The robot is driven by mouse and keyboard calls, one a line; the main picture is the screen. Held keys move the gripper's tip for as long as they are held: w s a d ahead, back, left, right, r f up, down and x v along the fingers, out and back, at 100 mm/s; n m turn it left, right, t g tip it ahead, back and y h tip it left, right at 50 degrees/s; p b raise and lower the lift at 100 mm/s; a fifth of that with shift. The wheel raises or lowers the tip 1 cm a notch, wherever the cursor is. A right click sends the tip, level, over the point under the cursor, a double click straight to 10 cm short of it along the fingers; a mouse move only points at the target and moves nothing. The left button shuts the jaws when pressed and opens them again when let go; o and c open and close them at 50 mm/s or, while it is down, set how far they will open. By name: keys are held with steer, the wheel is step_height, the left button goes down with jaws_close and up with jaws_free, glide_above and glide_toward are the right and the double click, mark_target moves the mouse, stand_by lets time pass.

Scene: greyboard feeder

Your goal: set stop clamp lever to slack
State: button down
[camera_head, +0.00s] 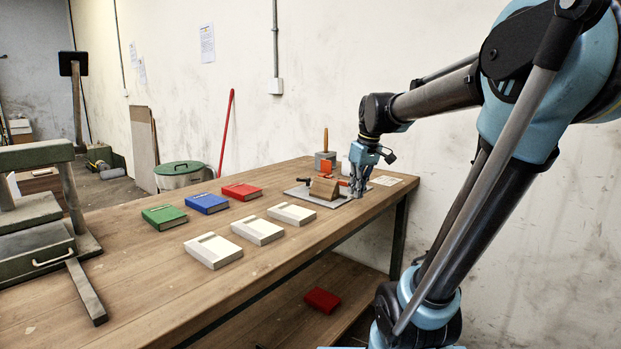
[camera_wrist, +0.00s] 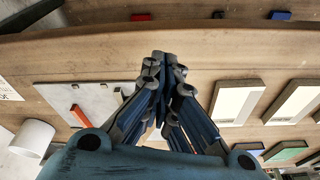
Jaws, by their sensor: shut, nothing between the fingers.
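A grey plate (camera_head: 300,193) lies at the far end of the workbench, with a brown angled block (camera_head: 325,188) on it. An orange-red upright piece (camera_head: 326,167) stands behind the block, and a black handle-like part (camera_head: 303,181) shows at its left. I cannot tell which part is the stop clamp lever. My gripper (camera_head: 358,194) points down over the plate's right side, close to the block. In the wrist view my gripper (camera_wrist: 166,60) is shut and empty, its fingertips together. The plate (camera_wrist: 60,94) and an orange-red bar (camera_wrist: 83,116) show left of it; the fingers hide part of the plate.
Red (camera_head: 241,191), blue (camera_head: 206,203) and green (camera_head: 164,216) books lie on the workbench (camera_head: 150,290) beside white trays (camera_head: 257,231). A white cylinder (camera_wrist: 32,138) stands near the plate. A red book (camera_head: 322,300) lies on the lower shelf. A grey press-like frame (camera_head: 40,210) stands at left.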

steer(key=w+a+r+n, duration=0.1)
steer(key=w+a, duration=0.1)
steer(key=w, duration=0.1)
steer(key=w+a+r+n, duration=0.1)
steer(key=w+a+r, duration=0.1)
steer(key=w, duration=0.2)
steer(key=w+a+r+n, duration=0.1)
steer(key=w+a+r, duration=0.1)
steer(key=w, duration=0.2)
steer(key=shift+a+r+y, duration=0.2)
steer(key=shift+y, duration=0.1)
steer(key=w+a+r+n, duration=0.2)
steer(key=w+a, duration=0.4)
steer(key=w, duration=0.2)
steer(key=shift+r+n+g+y, duration=0.15)
steer(key=shift+n+g+y, duration=0.15)
steer(key=shift+n+y, duration=0.1)
steer(key=shift+d, duration=0.1)
steer(key=x, duration=1)
steer(key=shift+d, duration=0.1)
